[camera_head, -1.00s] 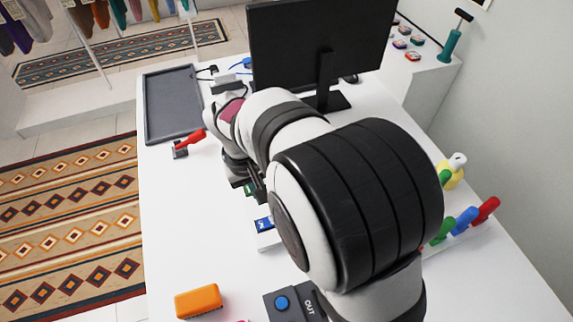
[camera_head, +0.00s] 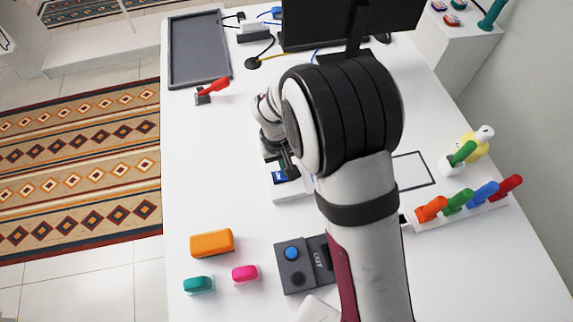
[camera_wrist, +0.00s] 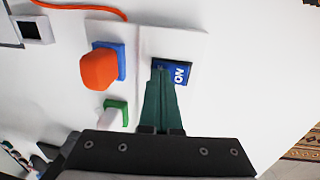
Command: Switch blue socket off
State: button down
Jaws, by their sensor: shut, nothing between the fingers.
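The blue switch (camera_wrist: 180,72), marked ON in white, sits on a white panel in the wrist view. It also shows in the head view (camera_head: 281,177), partly covered by my gripper. My gripper (camera_wrist: 161,76) is shut and empty, with its green fingertips over the left end of the switch. I cannot tell whether they touch it. Left of it in the wrist view, an orange plug (camera_wrist: 97,70) sits on a blue socket (camera_wrist: 121,60). Below that, a white plug (camera_wrist: 109,112) sits at a green socket (camera_wrist: 122,106).
In the head view, a dark box with a blue button (camera_head: 291,253) and orange, teal and pink blocks (camera_head: 212,243) lie nearer on the table. A red-handled lever (camera_head: 212,87) stands at the left. Coloured handles (camera_head: 470,195) line the right.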

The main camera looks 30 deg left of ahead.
aim_at(280, 174)
jog(key=shift+s+f, duration=0.1)
jog(key=shift+s+a, duration=0.45)
jog(key=shift+a, duration=0.1)
jog(key=shift+r, duration=0.25)
notch_tip(280, 174, up, 14)
jog(key=s+a, duration=0.1)
jog(key=shift+s, duration=0.15)
jog(key=shift+a+f, duration=0.1)
jog(key=f, duration=0.4)
jog(key=w+d+f, duration=0.1)
jog(key=f, duration=0.4)
jog(key=w+d+f, duration=0.1)
jog(key=f, duration=0.4)
jog(key=shift+w, duration=0.25)
